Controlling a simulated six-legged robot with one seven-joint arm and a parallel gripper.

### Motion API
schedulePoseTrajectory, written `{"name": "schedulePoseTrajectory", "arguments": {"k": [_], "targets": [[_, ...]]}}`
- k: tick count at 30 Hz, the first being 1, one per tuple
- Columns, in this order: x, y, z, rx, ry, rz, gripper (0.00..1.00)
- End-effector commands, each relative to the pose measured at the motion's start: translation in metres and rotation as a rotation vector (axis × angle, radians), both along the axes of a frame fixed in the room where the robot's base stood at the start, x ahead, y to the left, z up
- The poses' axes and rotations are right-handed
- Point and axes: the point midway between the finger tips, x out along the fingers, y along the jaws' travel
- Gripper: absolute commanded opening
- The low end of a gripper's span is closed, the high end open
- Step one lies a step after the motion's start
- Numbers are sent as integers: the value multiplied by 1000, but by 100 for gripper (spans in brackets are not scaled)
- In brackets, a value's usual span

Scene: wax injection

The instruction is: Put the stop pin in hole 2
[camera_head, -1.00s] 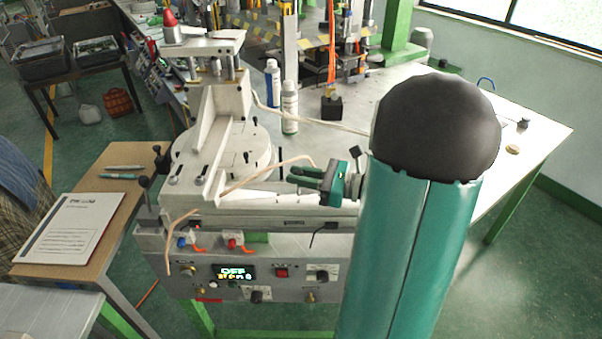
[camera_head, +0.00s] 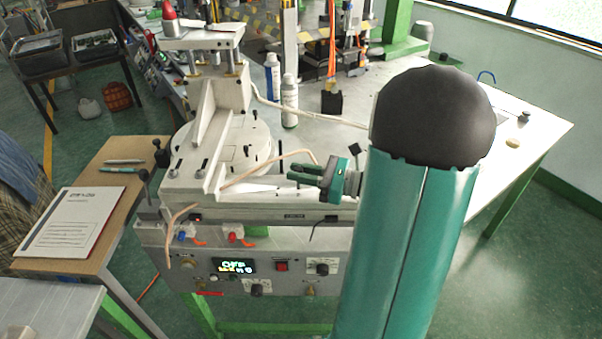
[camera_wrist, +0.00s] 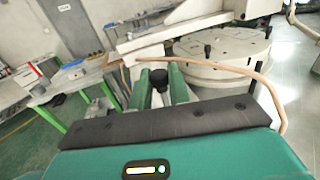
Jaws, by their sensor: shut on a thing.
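My gripper (camera_head: 296,172) is at the right side of the white injection machine, beside its round plate (camera_head: 262,150). In the wrist view, my gripper (camera_wrist: 160,80) has its two green fingers shut on the black-headed stop pin (camera_wrist: 159,77). Only the pin's dark head shows clearly; its lower part is hidden. The round plate (camera_wrist: 235,60) lies ahead and to the right there, apart from the pin. It has small dark holes and short dark pins standing on it. I cannot tell which hole is number 2.
A copper-coloured hose (camera_wrist: 262,80) curves close around my fingers on the right. A white bracket (camera_head: 232,92) rises behind the plate. Two bottles, one blue-labelled (camera_head: 272,78) and one white (camera_head: 289,100), stand behind. The table at the right (camera_head: 530,150) is mostly clear.

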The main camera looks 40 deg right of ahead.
Motion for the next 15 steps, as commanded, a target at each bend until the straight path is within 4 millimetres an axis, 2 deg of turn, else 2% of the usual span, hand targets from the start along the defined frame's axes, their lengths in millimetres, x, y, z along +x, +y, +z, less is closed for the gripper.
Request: {"name": "schedulePoseTrajectory", "arguments": {"k": [15], "targets": [[0, 0, 16, 0, 0, 0, 0]]}}
